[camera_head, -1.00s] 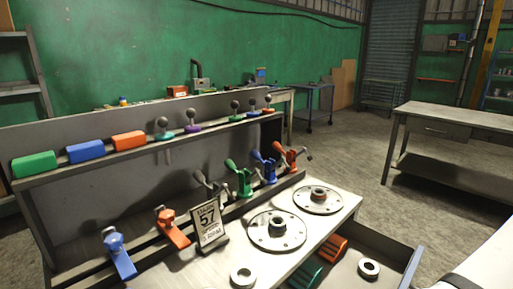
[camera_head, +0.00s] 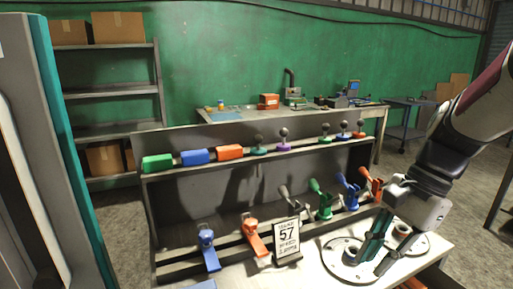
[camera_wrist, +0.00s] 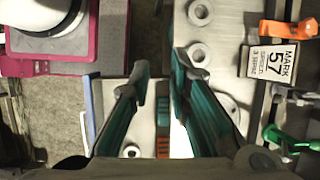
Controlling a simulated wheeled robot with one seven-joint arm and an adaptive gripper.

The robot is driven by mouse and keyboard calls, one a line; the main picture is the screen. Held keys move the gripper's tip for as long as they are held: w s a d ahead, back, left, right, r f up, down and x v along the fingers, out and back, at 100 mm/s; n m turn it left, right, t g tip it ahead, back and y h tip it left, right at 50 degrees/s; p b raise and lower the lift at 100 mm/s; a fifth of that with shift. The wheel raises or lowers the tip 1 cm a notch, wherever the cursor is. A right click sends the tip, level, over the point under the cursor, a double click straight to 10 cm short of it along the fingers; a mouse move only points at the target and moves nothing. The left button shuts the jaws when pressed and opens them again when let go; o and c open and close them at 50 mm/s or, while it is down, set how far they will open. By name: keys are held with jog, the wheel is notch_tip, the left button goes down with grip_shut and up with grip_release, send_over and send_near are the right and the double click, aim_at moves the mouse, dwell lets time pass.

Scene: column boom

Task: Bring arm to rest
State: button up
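My arm (camera_head: 458,135) reaches in from the right edge in the head view and bends down at the wrist. My gripper (camera_head: 371,264) points down over the workbench, in front of a round flanged disc (camera_head: 340,262) that it partly covers. In the wrist view my gripper (camera_wrist: 161,68) has its two teal-lined fingers apart, with a clear gap and nothing held between them. I cannot tell how high the fingertips are above the bench.
A rack carries coloured blocks (camera_head: 195,156), knobs and toggle clamps (camera_head: 323,200) just left of my gripper. A sign marked 57 (camera_head: 287,240) stands on the bench. Pale rings (camera_wrist: 200,12) lie near the fingers. A grey shelf (camera_head: 110,92) stands behind left.

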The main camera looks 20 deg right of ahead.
jog(key=s+a+r+n+t+h+p, duration=0.1)
jog(key=s+a+r+n+h, duration=0.1)
jog(key=a+n, duration=0.4)
jog(key=s+a+r+n+t+h+p, duration=0.2)
jog(key=a+n, duration=0.4)
jog(key=n, duration=0.4)
notch_tip(320, 180, up, 2)
jog(key=shift+s+a+n+t, duration=0.3)
jog(key=shift+s+n, duration=0.1)
jog(key=shift+s, duration=0.3)
jog(key=shift+d, duration=0.15)
